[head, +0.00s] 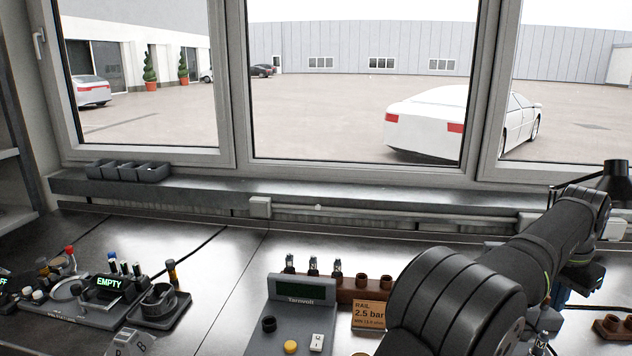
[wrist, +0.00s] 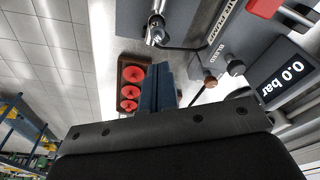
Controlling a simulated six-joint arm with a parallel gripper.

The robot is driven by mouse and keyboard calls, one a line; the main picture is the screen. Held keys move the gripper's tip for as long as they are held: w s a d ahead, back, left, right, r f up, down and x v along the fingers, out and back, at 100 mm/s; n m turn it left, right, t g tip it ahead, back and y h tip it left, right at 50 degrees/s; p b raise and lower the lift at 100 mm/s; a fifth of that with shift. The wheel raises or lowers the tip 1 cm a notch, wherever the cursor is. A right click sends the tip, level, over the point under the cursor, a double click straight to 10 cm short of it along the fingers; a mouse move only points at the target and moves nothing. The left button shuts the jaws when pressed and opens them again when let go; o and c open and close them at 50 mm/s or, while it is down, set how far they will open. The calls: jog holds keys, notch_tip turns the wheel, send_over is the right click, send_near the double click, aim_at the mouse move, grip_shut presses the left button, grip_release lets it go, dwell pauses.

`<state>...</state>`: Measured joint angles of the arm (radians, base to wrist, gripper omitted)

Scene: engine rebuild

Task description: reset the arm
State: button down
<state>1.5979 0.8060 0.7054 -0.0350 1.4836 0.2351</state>
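My arm (head: 470,290) reaches in from the lower right of the head view, its dark links over the right part of the bench. The fingers point toward a bench area beside a brown holder (wrist: 122,62) with red round pieces (wrist: 131,74). I cannot tell how high they are above it.
A device reading EMPTY (head: 110,283) is at left. A "0.0 bar" display (wrist: 287,75) shows in the wrist view.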

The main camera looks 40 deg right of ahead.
aim_at(546, 331)
notch_tip(546, 331, down, 6)
jog(key=shift+f, duration=0.1)
jog(key=shift+n+h, duration=0.7)
jog(key=shift+n, duration=0.1)
jog(key=shift+d+r, duration=0.15)
jog(key=shift+r, duration=2.3)
jog(key=shift+a+f+n+h, duration=0.1)
jog(key=shift+f+n+h, duration=0.25)
jog(key=shift+f, duration=0.4)
jog(key=shift+a+f+n+h, duration=0.1)
jog(key=shift+f+n+h, duration=0.2)
jog(key=shift+f, duration=0.45)
